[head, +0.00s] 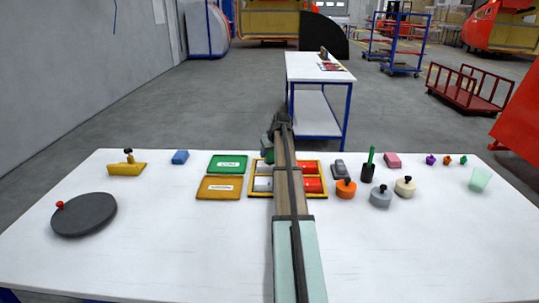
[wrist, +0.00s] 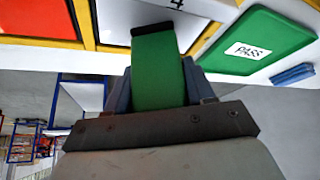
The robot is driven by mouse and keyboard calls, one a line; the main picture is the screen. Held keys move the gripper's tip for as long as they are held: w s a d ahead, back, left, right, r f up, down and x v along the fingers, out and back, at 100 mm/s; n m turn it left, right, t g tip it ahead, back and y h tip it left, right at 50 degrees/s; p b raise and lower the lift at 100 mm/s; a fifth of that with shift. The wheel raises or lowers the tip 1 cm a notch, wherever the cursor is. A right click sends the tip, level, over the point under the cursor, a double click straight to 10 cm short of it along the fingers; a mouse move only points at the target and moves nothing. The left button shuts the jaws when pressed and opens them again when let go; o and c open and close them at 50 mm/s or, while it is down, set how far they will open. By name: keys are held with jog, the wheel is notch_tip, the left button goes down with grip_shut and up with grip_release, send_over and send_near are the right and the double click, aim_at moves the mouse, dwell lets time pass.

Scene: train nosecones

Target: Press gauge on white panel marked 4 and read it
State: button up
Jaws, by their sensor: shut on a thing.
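My gripper (wrist: 158,92) is shut on a green gauge (wrist: 155,70) with a black tip (wrist: 152,29). In the wrist view the tip overlaps the white panel marked 4 (wrist: 115,20); I cannot tell whether it touches. The figure 4 shows at that view's top edge. In the head view my gripper (head: 270,145) is at the far side of the yellow-framed board (head: 253,193), and my arm covers the board's middle. White panels show on the board's left and red panels (head: 312,185) on its right. No reading on the gauge is visible.
A green PASS tray (head: 240,157) and an orange tray (head: 219,195) lie left of the board. A dark disc (head: 90,215) lies further left. Right of it stand a dark cup with a green handle (head: 367,173) and knobbed orange (head: 345,190), grey and cream pieces. The table's front is clear.

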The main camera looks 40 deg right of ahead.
jog(key=shift+r, duration=2.85)
